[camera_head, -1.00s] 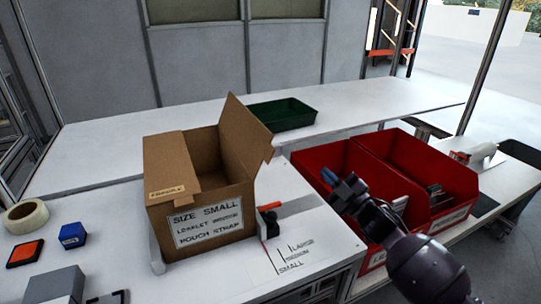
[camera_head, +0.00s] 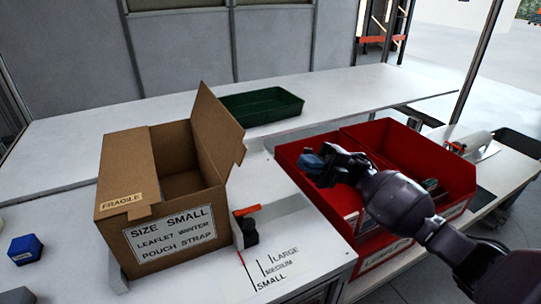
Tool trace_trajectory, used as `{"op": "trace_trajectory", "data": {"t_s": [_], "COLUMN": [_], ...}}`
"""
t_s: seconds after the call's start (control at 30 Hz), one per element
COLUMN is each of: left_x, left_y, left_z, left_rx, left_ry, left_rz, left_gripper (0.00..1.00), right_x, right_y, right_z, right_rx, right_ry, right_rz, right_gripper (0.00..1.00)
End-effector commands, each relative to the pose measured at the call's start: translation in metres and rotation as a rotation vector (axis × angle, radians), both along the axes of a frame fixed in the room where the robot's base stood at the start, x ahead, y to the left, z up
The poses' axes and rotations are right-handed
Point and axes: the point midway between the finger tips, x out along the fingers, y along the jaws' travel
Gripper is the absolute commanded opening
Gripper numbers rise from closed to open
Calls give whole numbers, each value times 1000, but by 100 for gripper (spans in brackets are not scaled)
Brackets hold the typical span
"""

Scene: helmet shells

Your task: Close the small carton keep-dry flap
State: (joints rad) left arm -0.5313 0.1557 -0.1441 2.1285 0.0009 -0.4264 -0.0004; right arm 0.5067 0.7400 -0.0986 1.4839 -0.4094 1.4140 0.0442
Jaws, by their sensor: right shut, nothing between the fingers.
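The small carton (camera_head: 165,235) is a brown box labelled "SIZE SMALL", standing on the white bench at left. Its left flap (camera_head: 125,165) lies folded over the top and bears a "FRAGILE" label. Its right flap (camera_head: 218,135) stands up and open, and part of the inside shows. No "keep dry" marking is readable. My right gripper (camera_head: 322,166) is over the left red bin, well right of the carton and apart from it. It looks shut, beside a blue item (camera_head: 309,162); I see nothing held. My left gripper is not in view.
Two red bins (camera_head: 298,195) with items stand at right. A green tray (camera_head: 262,108) sits behind the carton. A small orange-and-black tool (camera_head: 247,229) is close to the carton's right side. A blue block (camera_head: 25,249) lies at left. The bench right of the carton is partly clear.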

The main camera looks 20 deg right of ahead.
Motion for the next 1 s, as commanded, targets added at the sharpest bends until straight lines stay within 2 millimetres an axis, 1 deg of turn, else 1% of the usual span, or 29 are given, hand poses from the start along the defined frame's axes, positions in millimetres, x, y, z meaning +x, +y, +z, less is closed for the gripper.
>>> {"op": "trace_trajectory", "data": {"t_s": [0.17,0.27,0.5,0.7,0.83,1.0], "left_x": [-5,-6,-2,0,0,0], "left_y": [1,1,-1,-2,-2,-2], "left_z": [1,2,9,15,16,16], "left_rx": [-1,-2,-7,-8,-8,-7], "left_ry": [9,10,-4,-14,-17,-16], "left_rz": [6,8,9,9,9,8], "left_gripper": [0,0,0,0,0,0], "right_x": [-1,-2,-3,-4,-4,-4], "right_y": [19,35,74,102,115,123], "right_z": [11,19,37,49,54,57], "right_rx": [2,3,3,3,2,2], "right_ry": [-3,-4,-3,-2,0,1], "right_rz": [2,2,1,0,-1,-2], "right_gripper": [0,0,0,0,0,0]}}
